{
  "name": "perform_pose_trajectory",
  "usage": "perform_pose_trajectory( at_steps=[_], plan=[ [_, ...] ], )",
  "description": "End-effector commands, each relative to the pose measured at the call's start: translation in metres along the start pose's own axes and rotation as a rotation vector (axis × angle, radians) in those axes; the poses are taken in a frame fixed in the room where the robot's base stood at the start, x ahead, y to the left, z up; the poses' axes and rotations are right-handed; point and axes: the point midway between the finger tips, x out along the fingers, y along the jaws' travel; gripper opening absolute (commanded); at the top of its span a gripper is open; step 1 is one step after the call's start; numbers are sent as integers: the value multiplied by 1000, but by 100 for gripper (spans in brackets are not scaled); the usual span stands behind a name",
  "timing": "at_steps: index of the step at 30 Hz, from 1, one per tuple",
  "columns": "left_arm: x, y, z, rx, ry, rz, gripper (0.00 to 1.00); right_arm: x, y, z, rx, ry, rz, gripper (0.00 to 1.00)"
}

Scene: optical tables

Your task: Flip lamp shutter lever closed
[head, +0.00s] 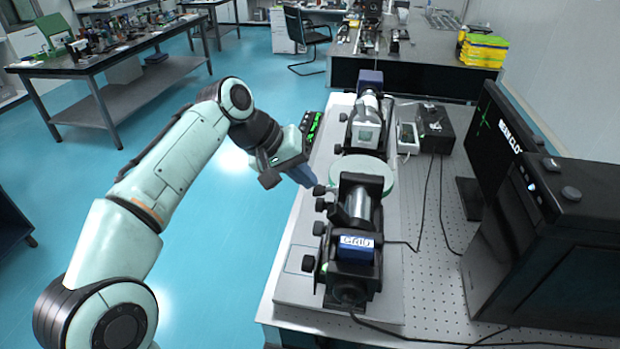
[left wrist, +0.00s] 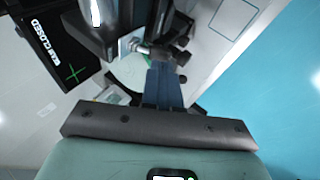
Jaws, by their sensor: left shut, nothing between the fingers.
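The lamp unit (head: 345,285) is a black housing with a blue label, at the near end of the optical instrument on the table. Several black knobs stand along its left side. I cannot surely pick out the shutter lever; a small metallic part (left wrist: 135,44) shows just beyond the fingertips in the left wrist view. My left gripper (head: 308,180) is shut and empty, its blue fingers left of the instrument near the pale green round plate (head: 375,173). Its fingers (left wrist: 161,68) also show in the left wrist view; contact cannot be told. My right gripper is out of view.
A black monitor (head: 497,118) at right shows a green cross and text reading "BEAM CLO...", "CLOSED" in the wrist view. A large black box (head: 560,220) stands at front right. Cables cross the perforated tabletop (head: 435,290). The blue floor left of the table is open.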

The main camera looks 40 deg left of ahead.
Motion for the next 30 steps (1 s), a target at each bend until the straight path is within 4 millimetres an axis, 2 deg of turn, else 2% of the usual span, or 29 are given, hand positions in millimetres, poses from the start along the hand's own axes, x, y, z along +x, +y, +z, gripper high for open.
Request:
perform_pose_trajectory(
  at_steps=[9, 19, 30],
  plan=[
    [0, 3, 0, 3, -1, -5, 0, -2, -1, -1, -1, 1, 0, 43],
    [2, 16, 2, 4, -1, -6, 0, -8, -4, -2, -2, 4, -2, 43],
    [2, 18, 2, 3, -1, -6, 0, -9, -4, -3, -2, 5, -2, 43]
  ],
)
